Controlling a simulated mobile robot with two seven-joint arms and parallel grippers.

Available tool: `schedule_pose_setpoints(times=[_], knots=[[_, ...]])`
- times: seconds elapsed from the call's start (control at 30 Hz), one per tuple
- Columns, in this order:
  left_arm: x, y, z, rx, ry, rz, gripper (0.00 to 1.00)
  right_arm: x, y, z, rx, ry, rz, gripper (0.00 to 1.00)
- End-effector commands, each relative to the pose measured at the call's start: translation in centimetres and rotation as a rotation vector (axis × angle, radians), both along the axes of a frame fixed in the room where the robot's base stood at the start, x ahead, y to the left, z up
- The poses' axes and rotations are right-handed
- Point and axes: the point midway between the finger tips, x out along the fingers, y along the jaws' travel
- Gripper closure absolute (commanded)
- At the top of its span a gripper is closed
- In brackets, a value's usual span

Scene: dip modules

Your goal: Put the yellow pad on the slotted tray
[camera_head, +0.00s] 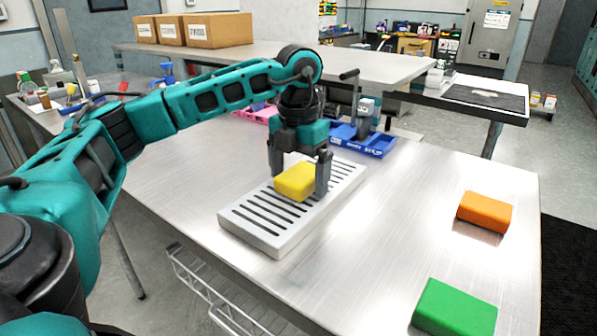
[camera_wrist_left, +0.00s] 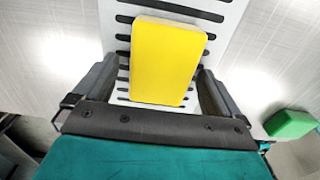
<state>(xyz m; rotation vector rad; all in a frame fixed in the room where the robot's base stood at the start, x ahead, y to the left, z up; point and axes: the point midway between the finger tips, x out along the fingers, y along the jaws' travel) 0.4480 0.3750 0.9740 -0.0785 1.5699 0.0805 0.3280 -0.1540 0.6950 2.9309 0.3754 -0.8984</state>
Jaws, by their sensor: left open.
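The yellow pad (camera_head: 296,182) lies on the slotted tray (camera_head: 250,236), a white block with dark slots on the metal table. My left gripper (camera_head: 299,180) is over the tray with one finger on either side of the pad. In the left wrist view the yellow pad (camera_wrist_left: 165,60) is between the open fingers, with a gap on each side. The tray's slots (camera_wrist_left: 205,14) show around and below it there. My right gripper is not in view.
An orange pad (camera_head: 484,211) and a green pad (camera_head: 455,308) lie on the table (camera_head: 400,200) at the right, with clear surface between them and the tray. A blue bin (camera_head: 368,141) stands behind the tray. Cardboard boxes (camera_head: 218,30) stand on a farther table.

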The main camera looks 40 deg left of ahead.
Motion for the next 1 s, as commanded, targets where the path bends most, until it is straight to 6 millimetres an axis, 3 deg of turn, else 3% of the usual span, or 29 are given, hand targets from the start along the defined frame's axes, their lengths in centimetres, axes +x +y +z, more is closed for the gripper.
schedule_pose_setpoints(times=[0.27,0.73,1.0], knots=[[0.1,0.0,1.3,-0.001,-0.004,0.0,0.02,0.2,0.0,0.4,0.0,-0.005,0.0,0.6],[0.1,0.0,10.9,0.0,-0.004,0.0,0.02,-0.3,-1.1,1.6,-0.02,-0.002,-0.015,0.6],[0.0,0.0,12.1,0.0,-0.001,0.0,0.02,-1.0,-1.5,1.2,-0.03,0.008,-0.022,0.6]])
